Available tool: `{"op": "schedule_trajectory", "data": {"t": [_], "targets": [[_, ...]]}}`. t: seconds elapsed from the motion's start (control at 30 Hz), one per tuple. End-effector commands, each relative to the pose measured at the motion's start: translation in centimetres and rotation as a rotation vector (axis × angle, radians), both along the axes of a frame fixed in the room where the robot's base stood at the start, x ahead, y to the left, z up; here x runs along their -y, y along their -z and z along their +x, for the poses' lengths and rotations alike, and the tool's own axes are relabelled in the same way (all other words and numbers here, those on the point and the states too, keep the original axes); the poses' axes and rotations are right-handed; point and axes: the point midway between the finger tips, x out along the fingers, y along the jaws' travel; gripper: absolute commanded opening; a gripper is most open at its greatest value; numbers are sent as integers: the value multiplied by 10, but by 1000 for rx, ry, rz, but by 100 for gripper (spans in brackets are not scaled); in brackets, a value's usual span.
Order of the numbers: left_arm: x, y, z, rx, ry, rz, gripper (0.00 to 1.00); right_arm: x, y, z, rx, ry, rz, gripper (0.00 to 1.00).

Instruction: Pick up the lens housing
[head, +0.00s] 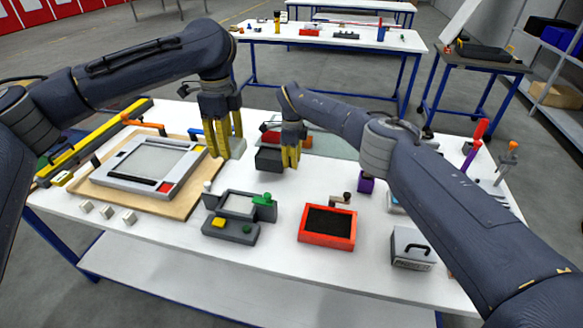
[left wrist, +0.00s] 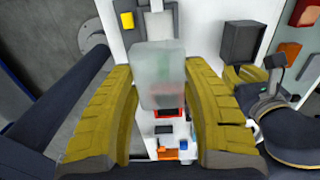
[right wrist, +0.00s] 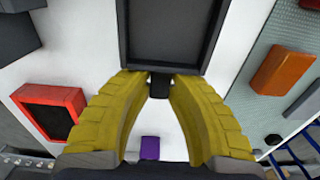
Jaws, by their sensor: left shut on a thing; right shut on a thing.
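A dark open box with a raised rim, which looks like the lens housing, is in the head view (head: 269,159) and fills the top of the right wrist view (right wrist: 172,35). My right gripper (head: 290,160) is shut on the small dark tab at the box's near end. Whether the box touches the table is unclear. My left gripper (head: 224,150) points down over the table's middle, left of the box. It is shut on a translucent pale block (left wrist: 158,78), which also shows beside its fingers in the head view (head: 237,147).
A grey frame on a wooden board (head: 100,178) lies at left. A grey fixture with green and yellow parts (head: 232,232), a red tray with a black inside (head: 345,240) and a grey case (head: 411,252) stand in front. A purple block (head: 366,184) is right of the box.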

Motion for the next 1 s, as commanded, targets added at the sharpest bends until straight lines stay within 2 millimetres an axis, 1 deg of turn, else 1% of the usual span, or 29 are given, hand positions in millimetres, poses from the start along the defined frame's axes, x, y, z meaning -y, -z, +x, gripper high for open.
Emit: {"op": "schedule_trajectory", "data": {"t": [0.03,0.17,0.3,0.5,0.6,0.7,0.8,0.9,1.0], "targets": [[0,0,0,1,0,0,14,0,-13,2,4,-1,1,0],[0,0,0,1,0,0,14,0,-42,1,5,-1,-1,0],[0,0,0,0,0,0,14,0,-76,1,4,0,0,0],[0,0,0,0,0,0,14,0,-117,1,4,1,0,0],[0,0,0,1,0,0,14,0,-133,0,2,0,0,0],[0,0,0,1,0,0,14,0,-146,1,3,0,0,0],[0,0,0,1,0,0,14,0,-154,0,1,0,1,0],[0,0,0,0,0,0,14,0,-156,0,0,-1,0,0],[0,0,0,0,0,0,14,0,-153,0,0,-1,0,0]]}}
